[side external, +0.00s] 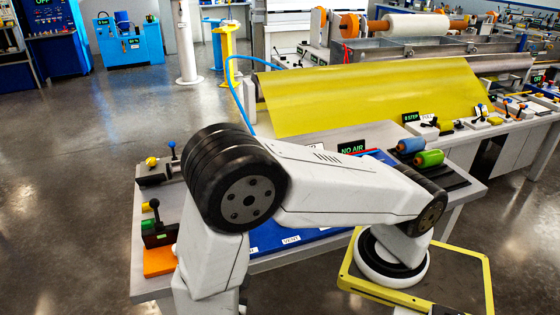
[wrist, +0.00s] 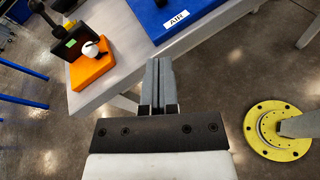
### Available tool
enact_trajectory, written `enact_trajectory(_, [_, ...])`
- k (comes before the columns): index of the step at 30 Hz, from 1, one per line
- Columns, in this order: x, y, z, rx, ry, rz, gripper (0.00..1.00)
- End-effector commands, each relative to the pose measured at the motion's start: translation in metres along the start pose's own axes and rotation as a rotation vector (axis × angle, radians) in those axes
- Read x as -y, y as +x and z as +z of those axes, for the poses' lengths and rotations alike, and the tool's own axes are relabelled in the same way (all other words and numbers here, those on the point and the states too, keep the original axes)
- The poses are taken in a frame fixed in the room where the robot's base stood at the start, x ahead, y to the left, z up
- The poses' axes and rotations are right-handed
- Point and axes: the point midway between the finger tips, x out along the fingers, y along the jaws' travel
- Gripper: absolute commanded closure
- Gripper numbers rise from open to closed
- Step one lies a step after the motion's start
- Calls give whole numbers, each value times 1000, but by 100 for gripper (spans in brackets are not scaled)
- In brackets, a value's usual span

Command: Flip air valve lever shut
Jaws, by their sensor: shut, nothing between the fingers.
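A blue panel (wrist: 165,30) with a white AIR label (wrist: 177,18) lies on the bench in the wrist view. In the side view the blue panel (side external: 268,240) shows a VENT label (side external: 291,239) and is largely hidden by my arm. I cannot make out an air valve lever beside the AIR label. A lit NO AIR sign (side external: 351,147) stands behind my arm. My gripper (wrist: 158,68) is shut and empty, out past the bench edge, below the AIR label in the wrist picture. The side view does not show its fingers.
A black lever box with a green mark (wrist: 72,42) stands by an orange block (wrist: 93,67) with a white knob (wrist: 90,48). Blue (side external: 411,144) and green (side external: 429,158) rolls lie at the bench's right. A yellow round base (wrist: 277,130) stands on open floor.

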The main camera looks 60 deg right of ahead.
Motion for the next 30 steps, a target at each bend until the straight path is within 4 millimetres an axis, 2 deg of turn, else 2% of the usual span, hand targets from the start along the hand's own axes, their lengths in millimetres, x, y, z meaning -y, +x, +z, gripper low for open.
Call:
enact_trajectory(8, [0,2,0,0,0,-3,100])
enact_trajectory(14, [1,14,0,2,-2,-4,100])
enact_trajectory(30, [2,81,0,1,0,-7,100])
